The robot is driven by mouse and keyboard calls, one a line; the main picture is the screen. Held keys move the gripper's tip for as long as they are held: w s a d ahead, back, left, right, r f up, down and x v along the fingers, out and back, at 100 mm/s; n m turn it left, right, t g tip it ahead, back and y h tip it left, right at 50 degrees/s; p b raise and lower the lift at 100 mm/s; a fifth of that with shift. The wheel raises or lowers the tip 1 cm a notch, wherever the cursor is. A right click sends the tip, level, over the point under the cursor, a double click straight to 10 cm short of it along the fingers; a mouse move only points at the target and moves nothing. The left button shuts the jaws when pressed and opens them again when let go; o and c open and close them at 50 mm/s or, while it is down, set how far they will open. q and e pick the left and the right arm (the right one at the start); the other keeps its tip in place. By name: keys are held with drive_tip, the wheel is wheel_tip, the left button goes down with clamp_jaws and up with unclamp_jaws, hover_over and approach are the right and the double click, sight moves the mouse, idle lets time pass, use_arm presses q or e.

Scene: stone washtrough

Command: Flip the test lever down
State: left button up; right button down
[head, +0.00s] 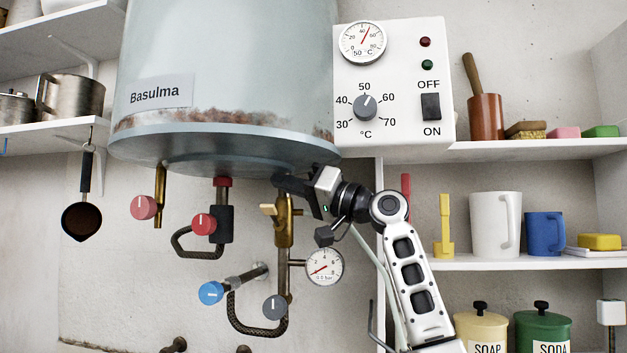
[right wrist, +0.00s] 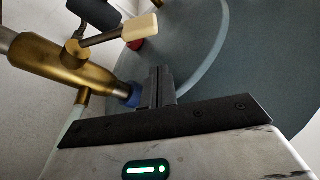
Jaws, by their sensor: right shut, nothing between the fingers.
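The test lever (head: 268,209) is a short lever with a cream tip, sticking out to the left from the brass valve (head: 284,232) under the boiler. In the right wrist view the lever (right wrist: 138,28) shows at the upper left, on a thin metal stem from the brass valve body (right wrist: 55,72). My right gripper (head: 284,183) is shut and empty, just above the lever and close under the boiler's bottom. In the right wrist view its closed fingers (right wrist: 158,88) are apart from the lever tip, beside the valve's blue collar. My left gripper is not in view.
The boiler (head: 230,70) hangs close over my right gripper. A pressure gauge (head: 324,267), red knobs (head: 204,224), a blue knob (head: 211,293) and a grey knob (head: 274,307) surround the valve. A control box (head: 393,120) and shelves (head: 520,262) stand at right.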

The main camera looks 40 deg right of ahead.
sight(273, 216)
drive_tip(key=shift+s+a+f+b, duration=0.1)
drive_tip(key=shift+s+a+f, duration=0.15)
drive_tip(key=shift+f, duration=0.35)
drive_tip(key=shift+s+a+f+b, duration=0.1)
drive_tip(key=shift+s+a+f, duration=0.1)
drive_tip(key=shift+f, duration=0.35)
drive_tip(key=shift+s+a+f+b, duration=0.1)
drive_tip(key=shift+s+a+f, duration=0.15)
drive_tip(key=shift+f, duration=0.35)
